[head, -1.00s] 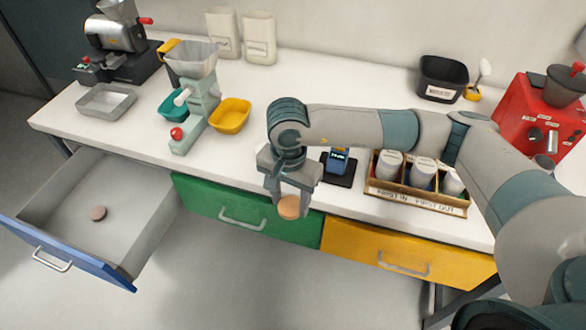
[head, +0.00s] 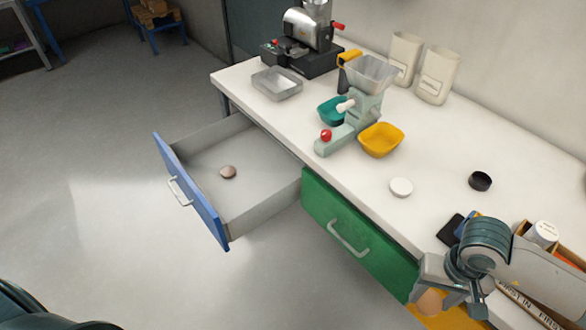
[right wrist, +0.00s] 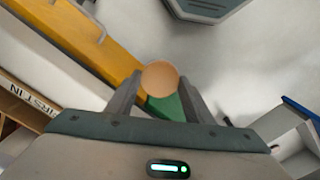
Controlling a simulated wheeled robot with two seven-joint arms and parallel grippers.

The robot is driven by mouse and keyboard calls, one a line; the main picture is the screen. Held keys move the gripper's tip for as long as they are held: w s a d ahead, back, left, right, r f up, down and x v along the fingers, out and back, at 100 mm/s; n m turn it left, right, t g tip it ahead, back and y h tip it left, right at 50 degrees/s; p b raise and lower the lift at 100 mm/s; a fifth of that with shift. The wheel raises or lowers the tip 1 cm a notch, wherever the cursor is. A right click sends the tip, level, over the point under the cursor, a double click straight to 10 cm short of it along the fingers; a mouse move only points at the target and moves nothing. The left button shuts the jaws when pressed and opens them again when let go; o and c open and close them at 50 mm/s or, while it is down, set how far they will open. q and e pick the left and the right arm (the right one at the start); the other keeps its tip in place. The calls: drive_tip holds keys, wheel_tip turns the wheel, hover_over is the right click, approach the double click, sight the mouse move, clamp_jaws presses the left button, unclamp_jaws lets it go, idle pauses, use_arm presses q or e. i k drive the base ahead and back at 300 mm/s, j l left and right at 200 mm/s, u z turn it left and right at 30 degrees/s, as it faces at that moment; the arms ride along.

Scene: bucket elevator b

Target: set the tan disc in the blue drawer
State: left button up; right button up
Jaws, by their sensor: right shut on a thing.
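The tan disc (right wrist: 160,80) is held between the two fingers of my right gripper (right wrist: 155,95) in the right wrist view. In the head view the disc (head: 430,301) shows at the fingertips of my right gripper (head: 448,303), in front of the yellow drawer at the lower right. The blue drawer (head: 201,197) is pulled open at the left of the bench. A brownish-pink disc (head: 228,172) lies flat on its floor, with bare floor around it. The right gripper is well to the right of the blue drawer. My left gripper is not in view.
The green drawer (head: 352,231) and yellow drawer (head: 455,318) are shut. On the bench (head: 300,135) stand a grinder with yellow (head: 381,139) and teal (head: 332,111) bowls, a metal tray (head: 277,83), a white disc (head: 401,187) and a black round piece (head: 480,181). Floor is clear left of the drawer.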

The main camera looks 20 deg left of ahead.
sight(250, 170)
drive_tip(key=i+j+z, duration=0.3)
drive_tip(key=j, duration=0.75)
drive_tip(key=i+j+z, duration=0.25)
drive_tip(key=j, duration=0.85)
drive_tip(key=i+j+z, duration=0.3)
drive_tip(key=j, duration=0.85)
drive_tip(key=j+z, duration=0.3)
drive_tip(key=j, duration=0.8)
